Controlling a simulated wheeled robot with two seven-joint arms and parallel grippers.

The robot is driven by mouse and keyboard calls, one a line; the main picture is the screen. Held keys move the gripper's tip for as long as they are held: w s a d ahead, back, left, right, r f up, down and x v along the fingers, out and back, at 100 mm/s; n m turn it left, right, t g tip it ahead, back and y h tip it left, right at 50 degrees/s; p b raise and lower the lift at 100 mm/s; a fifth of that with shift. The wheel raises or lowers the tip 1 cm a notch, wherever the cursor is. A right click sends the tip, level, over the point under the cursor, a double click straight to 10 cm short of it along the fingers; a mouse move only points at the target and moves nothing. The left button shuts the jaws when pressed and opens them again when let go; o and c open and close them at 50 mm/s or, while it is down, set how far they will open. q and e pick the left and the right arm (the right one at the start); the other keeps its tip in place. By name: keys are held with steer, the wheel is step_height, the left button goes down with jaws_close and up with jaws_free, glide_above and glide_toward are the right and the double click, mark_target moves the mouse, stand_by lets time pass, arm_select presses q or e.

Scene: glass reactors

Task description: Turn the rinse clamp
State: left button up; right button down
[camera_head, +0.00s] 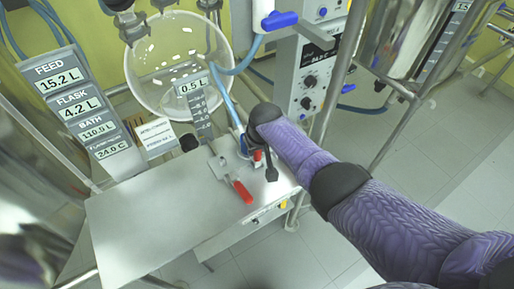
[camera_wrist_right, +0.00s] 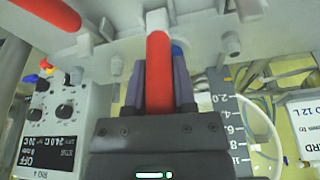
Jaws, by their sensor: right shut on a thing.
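My right gripper (camera_wrist_right: 160,75) is shut on a red clamp handle (camera_wrist_right: 158,52), which runs lengthwise between its two fingers in the wrist view. In the head view my right arm comes in from the right, and its dark wrist hides most of this handle; only a small red part (camera_head: 257,155) shows. A second red-handled clamp (camera_head: 241,191) lies to the left and nearer, apart from the gripper, and its red handle (camera_wrist_right: 50,12) also shows at top left of the wrist view. No label tells which is the rinse clamp. My left gripper is not in view.
A grey metal bench top (camera_head: 150,225) carries the clamps. A round glass vessel (camera_head: 180,65) with a 0.5 L gauge (camera_head: 194,88) stands behind. A control box with knobs (camera_head: 308,75) and metal posts stand close to my right arm. Display panels (camera_head: 75,105) stand at left.

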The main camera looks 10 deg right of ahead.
steer(key=shift+c, duration=2.1)
jaws_free()
steer(key=p+v, duration=0.7)
steer(key=v, duration=0.3)
